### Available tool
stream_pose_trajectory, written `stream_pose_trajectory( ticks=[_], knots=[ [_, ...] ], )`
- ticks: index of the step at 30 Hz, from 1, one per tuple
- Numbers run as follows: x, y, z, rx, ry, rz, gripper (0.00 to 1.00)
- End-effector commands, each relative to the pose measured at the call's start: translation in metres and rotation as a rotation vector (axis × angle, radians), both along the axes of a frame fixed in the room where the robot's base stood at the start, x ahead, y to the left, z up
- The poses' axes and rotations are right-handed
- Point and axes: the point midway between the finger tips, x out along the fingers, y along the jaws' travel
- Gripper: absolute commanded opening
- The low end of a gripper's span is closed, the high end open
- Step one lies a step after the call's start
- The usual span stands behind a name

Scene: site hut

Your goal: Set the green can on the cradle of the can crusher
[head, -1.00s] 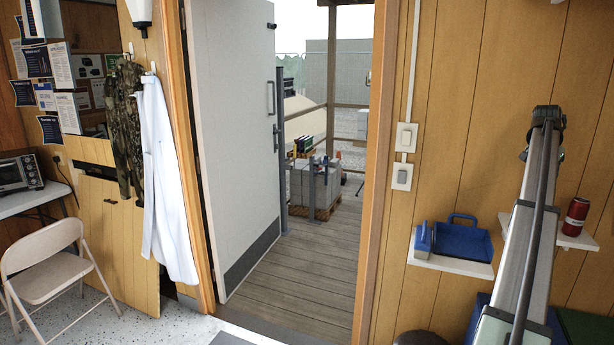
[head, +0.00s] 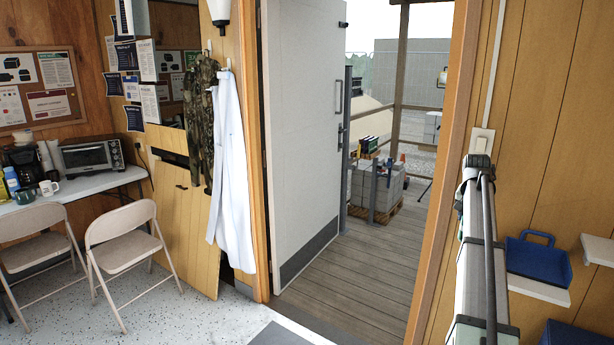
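I cannot make out a green can or a can crusher in the head view. My gripper is not in view. Only a long grey part, which looks like my own arm, rises at the right and covers part of the wall and a shelf. The folding table (head: 88,199) at the left carries small items, among them a white mug (head: 49,188) and a dark green cup-like thing (head: 26,196). The items at its far left are too small to tell apart fully.
An open white door (head: 305,130) leads to a plank deck (head: 350,290) with a loaded pallet (head: 378,211). Two folding chairs (head: 125,249) stand before the table. Speckled floor (head: 190,315) lies clear in front.

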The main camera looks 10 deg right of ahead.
Motion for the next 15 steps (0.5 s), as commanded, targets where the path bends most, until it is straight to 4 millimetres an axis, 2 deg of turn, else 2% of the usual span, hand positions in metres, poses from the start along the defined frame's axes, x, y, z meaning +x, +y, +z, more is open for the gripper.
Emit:
stream_pose_trajectory(
  ticks=[1, 9, 15],
  knots=[
    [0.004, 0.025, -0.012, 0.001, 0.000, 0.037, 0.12],
    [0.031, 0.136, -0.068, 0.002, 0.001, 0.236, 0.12],
    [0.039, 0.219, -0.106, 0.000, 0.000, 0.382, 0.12]
  ],
)
